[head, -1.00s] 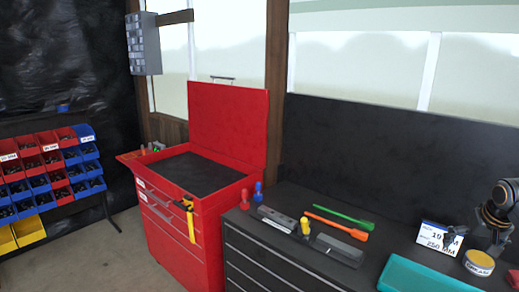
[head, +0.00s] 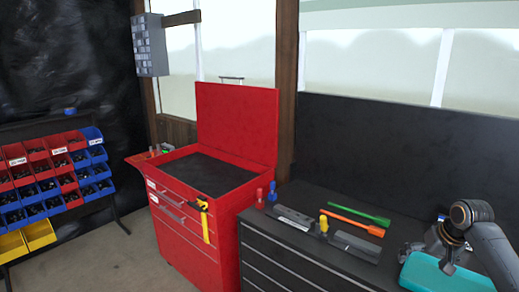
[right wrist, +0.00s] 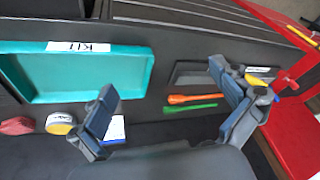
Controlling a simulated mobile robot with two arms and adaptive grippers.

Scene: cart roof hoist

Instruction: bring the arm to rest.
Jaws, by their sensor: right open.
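My right arm (head: 490,245) comes in at the right edge of the head view. My right gripper (head: 428,256) is open and empty, above the dark bench by the teal tray (head: 470,280). In the right wrist view its two fingers (right wrist: 163,80) stand wide apart with nothing between them. The teal tray with a label also shows there (right wrist: 148,72), left of centre. The red cart (head: 185,240) stands left of the bench with its lid (head: 237,125) up. My left gripper is not in view.
On the bench are an orange tool (head: 350,220), a green tool (head: 358,210), grey blocks (head: 355,246) and small red, blue and yellow pieces. A bin rack (head: 100,155) stands at the left. Floor (head: 110,265) between rack and cart is clear.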

